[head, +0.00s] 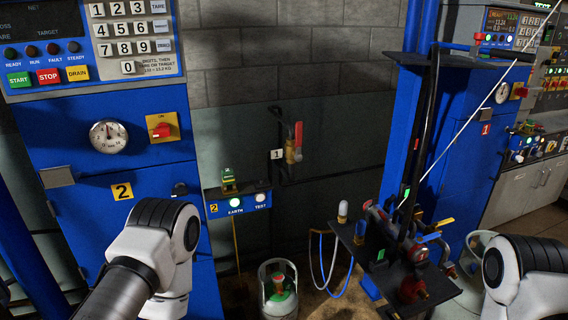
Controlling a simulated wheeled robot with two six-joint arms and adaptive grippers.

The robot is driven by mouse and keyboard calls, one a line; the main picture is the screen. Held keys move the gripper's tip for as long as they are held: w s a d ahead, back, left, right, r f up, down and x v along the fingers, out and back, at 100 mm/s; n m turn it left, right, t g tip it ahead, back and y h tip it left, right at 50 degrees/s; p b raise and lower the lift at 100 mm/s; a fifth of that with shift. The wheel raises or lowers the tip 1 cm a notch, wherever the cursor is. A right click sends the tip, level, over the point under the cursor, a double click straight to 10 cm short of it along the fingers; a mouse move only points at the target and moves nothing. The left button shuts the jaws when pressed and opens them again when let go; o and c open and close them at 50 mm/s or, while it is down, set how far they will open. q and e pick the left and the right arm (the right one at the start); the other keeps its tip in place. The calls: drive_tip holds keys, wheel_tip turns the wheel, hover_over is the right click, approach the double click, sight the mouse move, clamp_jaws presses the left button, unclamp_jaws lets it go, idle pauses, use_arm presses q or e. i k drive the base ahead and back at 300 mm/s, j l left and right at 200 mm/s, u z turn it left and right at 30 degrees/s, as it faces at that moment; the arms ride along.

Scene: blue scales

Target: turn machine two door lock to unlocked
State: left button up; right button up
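Machine two is the blue cabinet (55,135) at the left, marked by a yellow "2" label (122,191). A small dark knob-like fitting (180,188) sits on its front, right of the label; it may be the door lock, but its setting is too small to read. A grey block (57,177) sits at the left of the front. My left arm's white and black joint stands in front of the lower cabinet and hides part of it. My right arm's joint is at the lower right. Neither gripper's fingers show.
A red rotary switch (162,130) on a yellow plate and a round gauge (109,136) are above the label. A panel with EARTH and TEST lamps (238,203) is to the right. A gas cylinder (278,291) stands below. A dark fixture with hoses (405,260) stands before machine one.

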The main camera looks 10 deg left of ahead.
sight(180, 189)
drive_tip(key=u, duration=0.95)
